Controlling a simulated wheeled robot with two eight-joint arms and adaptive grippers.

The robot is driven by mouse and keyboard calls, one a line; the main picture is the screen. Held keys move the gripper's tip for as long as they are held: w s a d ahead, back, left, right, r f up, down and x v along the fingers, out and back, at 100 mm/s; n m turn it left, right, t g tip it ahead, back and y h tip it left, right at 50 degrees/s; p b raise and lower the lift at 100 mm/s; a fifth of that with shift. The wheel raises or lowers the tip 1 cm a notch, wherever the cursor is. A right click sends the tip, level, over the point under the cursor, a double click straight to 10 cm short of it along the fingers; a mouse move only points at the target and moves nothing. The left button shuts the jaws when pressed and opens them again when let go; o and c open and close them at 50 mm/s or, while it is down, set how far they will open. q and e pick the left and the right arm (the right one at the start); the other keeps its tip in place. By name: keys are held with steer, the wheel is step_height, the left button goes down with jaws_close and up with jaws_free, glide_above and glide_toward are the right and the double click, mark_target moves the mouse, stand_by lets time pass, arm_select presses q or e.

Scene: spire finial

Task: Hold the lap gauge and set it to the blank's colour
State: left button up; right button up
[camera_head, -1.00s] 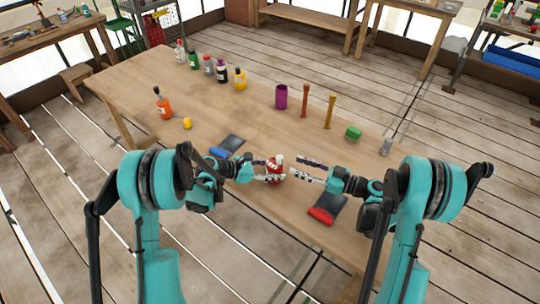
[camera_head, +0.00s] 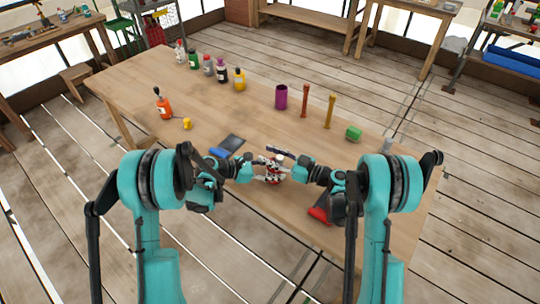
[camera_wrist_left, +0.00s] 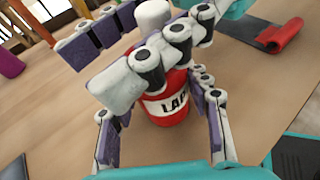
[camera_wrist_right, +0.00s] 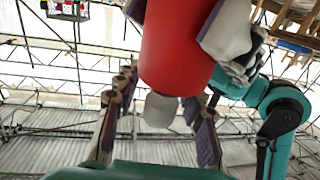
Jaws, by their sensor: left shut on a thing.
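The lap gauge is a red cylinder with a white "LAP" label and a pale knob on top. It stands out in the left wrist view (camera_wrist_left: 168,118) and is partly hidden by fingers in the head view (camera_head: 274,181). My left gripper (camera_wrist_left: 162,108) is shut on the gauge's body. My right gripper (camera_wrist_right: 158,108) is open, its fingers on either side of the pale knob with gaps showing. No colour setting is readable. Beyond stand a magenta cylinder (camera_head: 281,97), a red-brown rod (camera_head: 305,101) and a yellow rod (camera_head: 329,111); I cannot tell which thing is the blank.
Several bottles (camera_head: 209,66) line the table's far left, with an orange bottle (camera_head: 164,104) and a small yellow piece (camera_head: 187,124) nearer. A green block (camera_head: 353,133) and grey cylinder (camera_head: 387,144) stand right. A blue-ended dark mat (camera_head: 231,144) and red roll (camera_head: 319,215) lie near the arms.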

jaws_close()
steer(key=w+a, duration=0.2)
steer(key=shift+w+a, duration=0.2)
steer(key=shift+a, duration=0.1)
jaws_free()
steer(key=shift+d, duration=0.1)
